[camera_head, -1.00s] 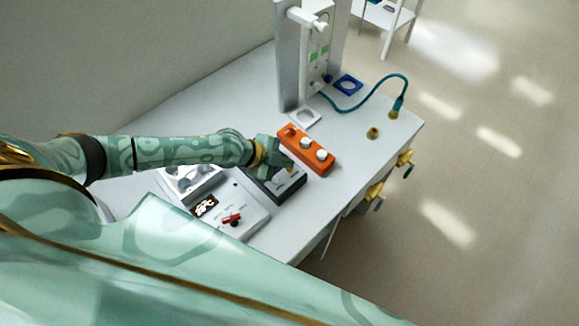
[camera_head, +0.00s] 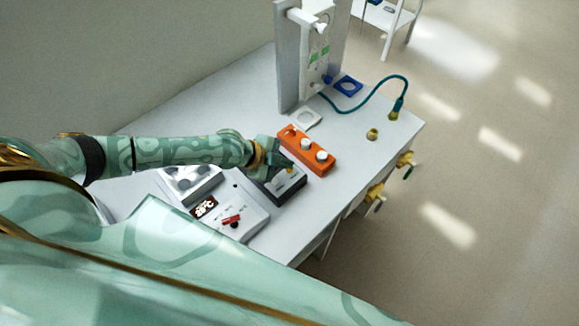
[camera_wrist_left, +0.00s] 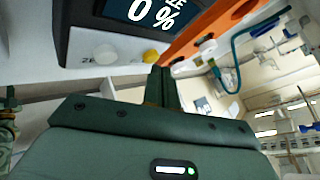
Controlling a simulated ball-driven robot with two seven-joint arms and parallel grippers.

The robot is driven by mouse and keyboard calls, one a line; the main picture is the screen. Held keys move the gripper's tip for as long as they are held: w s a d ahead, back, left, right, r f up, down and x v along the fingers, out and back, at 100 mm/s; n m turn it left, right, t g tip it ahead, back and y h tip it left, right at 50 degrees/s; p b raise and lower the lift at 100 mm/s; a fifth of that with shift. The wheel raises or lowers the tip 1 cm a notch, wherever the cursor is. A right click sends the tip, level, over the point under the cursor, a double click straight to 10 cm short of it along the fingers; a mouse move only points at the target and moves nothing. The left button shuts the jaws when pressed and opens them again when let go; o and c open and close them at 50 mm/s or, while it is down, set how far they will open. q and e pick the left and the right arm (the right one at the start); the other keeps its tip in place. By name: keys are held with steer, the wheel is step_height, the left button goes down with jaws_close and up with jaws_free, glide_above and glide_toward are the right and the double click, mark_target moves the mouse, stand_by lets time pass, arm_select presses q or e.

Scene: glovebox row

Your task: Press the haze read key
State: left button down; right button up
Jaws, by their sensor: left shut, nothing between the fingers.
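The haze meter is a dark box (camera_head: 289,192) with a light top, partly hidden by my left gripper in the head view. In the left wrist view its screen (camera_wrist_left: 150,12) reads "0 %" with the end of a word above. Below the screen are a white key (camera_wrist_left: 105,54), with a partly readable "ZE" label, and a yellow key (camera_wrist_left: 151,57). The yellow key also shows in the head view (camera_head: 290,171). My left gripper (camera_head: 284,165) is shut and empty, its fingertips (camera_wrist_left: 161,72) close beside the yellow key. I cannot tell whether they touch. My right gripper is out of view.
An orange block (camera_head: 293,137) with white round pieces stands just right of the meter. A tall white stand (camera_head: 318,50) with a teal hose (camera_head: 388,79) is behind. The table's right side is mostly clear.

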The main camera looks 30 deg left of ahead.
arm_select(q)
steer(key=shift+r, duration=0.45)
step_height(320, 180, up, 5)
steer(key=p, duration=0.4)
stand_by(0.9)
